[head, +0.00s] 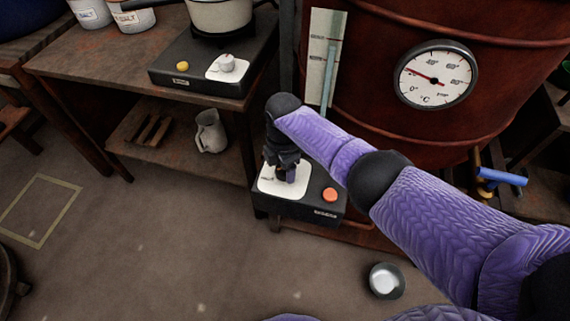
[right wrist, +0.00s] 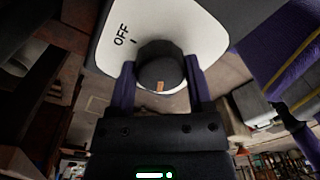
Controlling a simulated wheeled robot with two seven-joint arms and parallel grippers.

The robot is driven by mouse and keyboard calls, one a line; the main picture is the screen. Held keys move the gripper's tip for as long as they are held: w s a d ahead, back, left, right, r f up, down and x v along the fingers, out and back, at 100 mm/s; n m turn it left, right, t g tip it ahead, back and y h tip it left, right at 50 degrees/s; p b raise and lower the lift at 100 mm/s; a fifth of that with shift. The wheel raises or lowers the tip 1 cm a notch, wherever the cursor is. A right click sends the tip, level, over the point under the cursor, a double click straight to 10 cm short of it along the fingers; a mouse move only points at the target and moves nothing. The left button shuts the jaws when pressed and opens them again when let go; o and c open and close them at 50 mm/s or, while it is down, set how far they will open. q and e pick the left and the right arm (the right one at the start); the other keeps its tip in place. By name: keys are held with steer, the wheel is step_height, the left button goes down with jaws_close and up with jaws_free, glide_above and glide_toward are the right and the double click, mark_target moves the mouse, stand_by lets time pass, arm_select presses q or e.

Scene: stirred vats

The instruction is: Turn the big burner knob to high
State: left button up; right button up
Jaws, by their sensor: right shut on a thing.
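The big burner knob (right wrist: 158,62) is dark and round, with a small orange mark on the lower part of its face in the right wrist view. It sits on a white plate (right wrist: 196,32) with OFF printed at the upper left; the orange mark does not point at OFF. No other label is readable. My right gripper (right wrist: 160,85) is shut on the knob, one purple finger on each side. In the head view my right gripper (head: 283,172) reaches down to the white plate of the burner box (head: 312,207) and mostly hides the knob. My left gripper is not in view.
An orange button (head: 330,194) is on the burner box beside the plate. The red vat (head: 380,125) with a round thermometer dial (head: 436,75) stands behind. A smaller burner (head: 232,68) with a pot sits on the wooden table (head: 100,65).

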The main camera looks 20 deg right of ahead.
steer(key=shift+r, duration=0.1)
stand_by(0.3)
steer(key=o, duration=1.3)
steer(key=r+p, duration=0.3)
steer(key=r, duration=0.2)
steer(key=r+p, duration=0.2)
steer(key=r, duration=0.2)
steer(key=shift+w+r+p, duration=0.2)
steer(key=shift+r+p, duration=0.2)
